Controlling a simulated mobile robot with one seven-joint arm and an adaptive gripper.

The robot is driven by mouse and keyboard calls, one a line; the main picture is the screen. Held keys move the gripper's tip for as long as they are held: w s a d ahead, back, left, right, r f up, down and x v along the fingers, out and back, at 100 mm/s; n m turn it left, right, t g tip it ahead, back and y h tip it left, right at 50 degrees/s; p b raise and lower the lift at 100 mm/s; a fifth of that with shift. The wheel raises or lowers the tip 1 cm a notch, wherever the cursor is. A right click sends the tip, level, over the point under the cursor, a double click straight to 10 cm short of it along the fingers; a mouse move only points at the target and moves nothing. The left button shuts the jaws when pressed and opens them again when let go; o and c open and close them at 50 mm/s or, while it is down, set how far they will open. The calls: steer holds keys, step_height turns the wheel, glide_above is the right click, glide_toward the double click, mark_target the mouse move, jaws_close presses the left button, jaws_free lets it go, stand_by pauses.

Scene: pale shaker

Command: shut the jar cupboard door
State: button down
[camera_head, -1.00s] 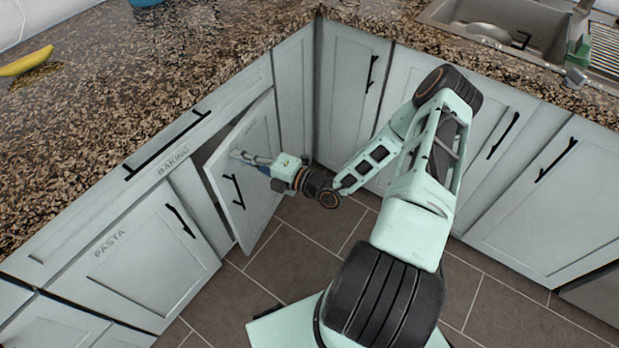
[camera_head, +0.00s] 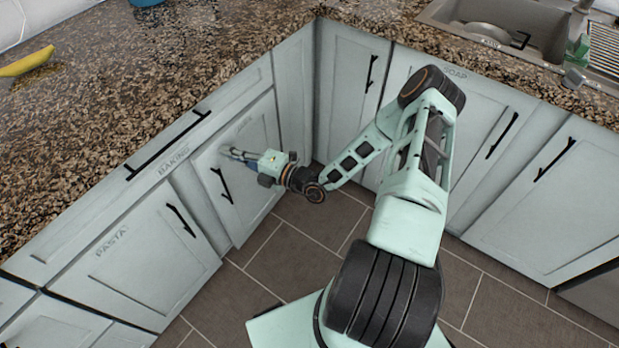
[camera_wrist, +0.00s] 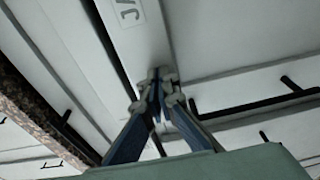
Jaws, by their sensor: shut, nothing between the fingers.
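The jar cupboard door (camera_head: 245,206) is the pale panel below the counter, left of the inner corner in the head view. It stands nearly flush with the cabinet front. Its black bar handle (camera_head: 221,186) is at its left side. In the wrist view the door (camera_wrist: 215,45) fills the upper right, with a partly visible label starting "JA". A dark gap runs along its edge there. My gripper (camera_head: 231,152) is shut and empty, its fingertips at the upper part of the door. In the wrist view the fingertips (camera_wrist: 157,84) meet at the door's frame, apparently touching it.
The pasta cupboard door (camera_head: 140,265) is shut to the left. A baking drawer (camera_head: 140,195) lies above. The granite counter (camera_head: 130,100) overhangs, with a banana (camera_head: 27,62) on it. Cabinets with a sink (camera_head: 500,25) run along the right. The tiled floor (camera_head: 285,250) is clear.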

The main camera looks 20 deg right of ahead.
stand_by(0.3)
steer(key=p+v, duration=0.1)
steer(key=v, duration=0.6)
steer(key=shift+p, duration=0.3)
steer(key=shift+s, duration=0.1)
stand_by(0.4)
